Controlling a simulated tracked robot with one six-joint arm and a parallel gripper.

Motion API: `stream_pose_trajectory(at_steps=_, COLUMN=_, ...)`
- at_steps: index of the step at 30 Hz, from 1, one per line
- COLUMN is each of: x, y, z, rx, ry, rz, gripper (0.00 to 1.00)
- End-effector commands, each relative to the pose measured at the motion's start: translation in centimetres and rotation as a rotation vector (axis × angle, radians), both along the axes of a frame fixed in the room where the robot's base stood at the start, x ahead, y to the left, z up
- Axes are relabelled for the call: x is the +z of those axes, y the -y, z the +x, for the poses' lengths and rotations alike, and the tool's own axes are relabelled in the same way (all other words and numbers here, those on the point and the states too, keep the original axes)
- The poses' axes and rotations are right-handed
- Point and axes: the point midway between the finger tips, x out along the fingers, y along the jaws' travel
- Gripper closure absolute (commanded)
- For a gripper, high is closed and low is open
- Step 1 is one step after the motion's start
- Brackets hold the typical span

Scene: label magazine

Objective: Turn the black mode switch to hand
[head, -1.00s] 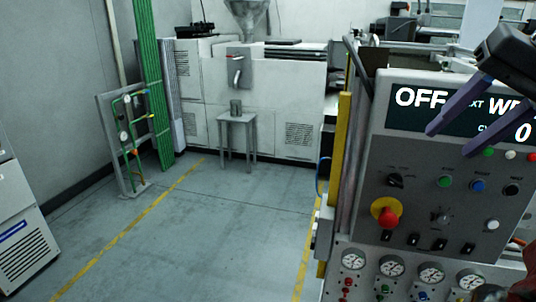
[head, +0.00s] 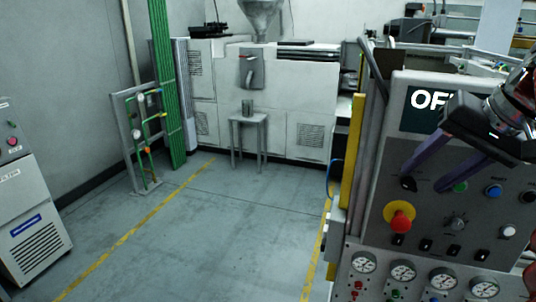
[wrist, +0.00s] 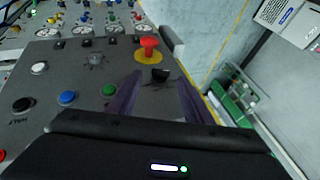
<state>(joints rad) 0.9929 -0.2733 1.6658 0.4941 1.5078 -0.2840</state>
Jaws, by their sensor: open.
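The black mode switch (head: 408,184) is a small dark knob at the upper left of the grey control panel (head: 380,215), left of the green button. In the wrist view the switch (wrist: 160,75) shows between my fingertips, just below the red emergency stop. My gripper (head: 426,180) is open, with its two purple fingers pointing at the panel around the switch. I cannot tell whether the fingers touch it. In the head view a finger partly covers the switch, and its pointer and label are not readable.
A red emergency stop (head: 398,218) on a yellow disc sits close below the switch. A green button (head: 460,187), a blue button (head: 493,191) and a grey knob (head: 457,222) are nearby. A display (head: 425,105) is above, partly covered; gauges (head: 403,271) line the bottom.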

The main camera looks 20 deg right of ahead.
Motion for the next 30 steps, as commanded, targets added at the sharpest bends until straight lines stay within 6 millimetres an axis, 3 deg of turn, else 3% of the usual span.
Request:
stream_pose_trajectory(at_steps=7, x=-2.5, y=-0.3, z=1.5, rx=0.002, ry=0.000, rz=0.001, gripper=0.54)
stream_pose_trajectory(at_steps=18, x=-2.9, y=-0.3, z=1.8, rx=0.001, ry=0.000, rz=-0.001, gripper=0.54)
stream_pose_trajectory(at_steps=30, x=-2.9, y=-0.3, z=1.8, rx=0.002, ry=0.000, rz=-0.001, gripper=0.82)
